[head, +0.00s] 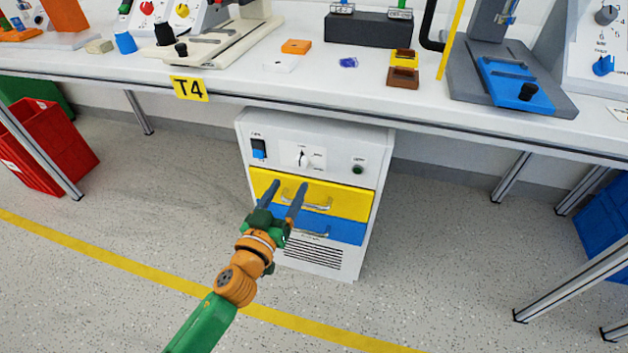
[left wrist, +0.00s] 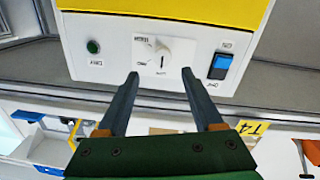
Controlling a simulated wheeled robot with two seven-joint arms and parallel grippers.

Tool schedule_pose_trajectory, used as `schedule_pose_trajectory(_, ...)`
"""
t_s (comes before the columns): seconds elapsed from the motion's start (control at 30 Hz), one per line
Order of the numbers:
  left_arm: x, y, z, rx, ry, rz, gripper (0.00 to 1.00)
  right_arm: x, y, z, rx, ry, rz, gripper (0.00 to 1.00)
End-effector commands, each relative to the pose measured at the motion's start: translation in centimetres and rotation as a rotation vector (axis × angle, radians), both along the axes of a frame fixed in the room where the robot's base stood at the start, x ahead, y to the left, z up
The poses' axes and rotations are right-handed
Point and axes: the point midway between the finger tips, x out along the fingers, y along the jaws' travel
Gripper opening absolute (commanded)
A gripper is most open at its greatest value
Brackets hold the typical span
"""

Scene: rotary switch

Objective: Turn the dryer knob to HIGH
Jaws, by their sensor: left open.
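The dryer (head: 318,215) is a white cabinet under the table, with a yellow and a blue drawer front. Its small white knob (head: 303,157) sits on a light plate in the middle of the top panel. In the left wrist view the panel is upside down, and the knob (left wrist: 162,48) lies just beyond the fingertips, roughly centred between them. The small labels around it are too blurred to read surely. My left gripper (head: 289,185) is open and empty, in front of the dryer; its two fingers (left wrist: 159,73) point at the panel without visibly touching the knob.
A blue rocker switch (head: 259,149) and a green button (head: 358,169) flank the knob. Handles stick out from the drawers (head: 345,200). The white table (head: 300,97) overhangs above. A red bin (head: 45,150) stands left. The floor in front is clear.

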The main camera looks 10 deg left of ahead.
Motion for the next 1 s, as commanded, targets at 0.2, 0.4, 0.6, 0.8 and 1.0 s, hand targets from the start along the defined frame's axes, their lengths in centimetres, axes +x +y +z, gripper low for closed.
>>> schedule_pose_trajectory(0.2,4.1,-0.3,0.1,0.003,-0.003,0.001,0.68,0.2,0.2,-0.1,0.003,0.001,0.000,0.00)
schedule_pose_trajectory(0.4,6.5,-0.5,0.1,0.002,0.000,0.001,0.68,0.5,0.5,-0.1,0.006,0.000,0.000,0.00)
schedule_pose_trajectory(0.6,6.8,-0.5,0.0,0.001,0.002,0.001,0.68,0.6,0.6,-0.1,0.007,0.000,0.000,0.00)
schedule_pose_trajectory(0.8,6.7,-0.5,0.0,0.001,0.002,0.001,0.38,0.6,0.6,-0.1,0.007,0.001,-0.001,0.00)
schedule_pose_trajectory(1.0,6.7,-0.5,0.0,0.001,0.002,0.001,0.00,0.6,0.6,-0.1,0.007,0.001,-0.001,0.00)
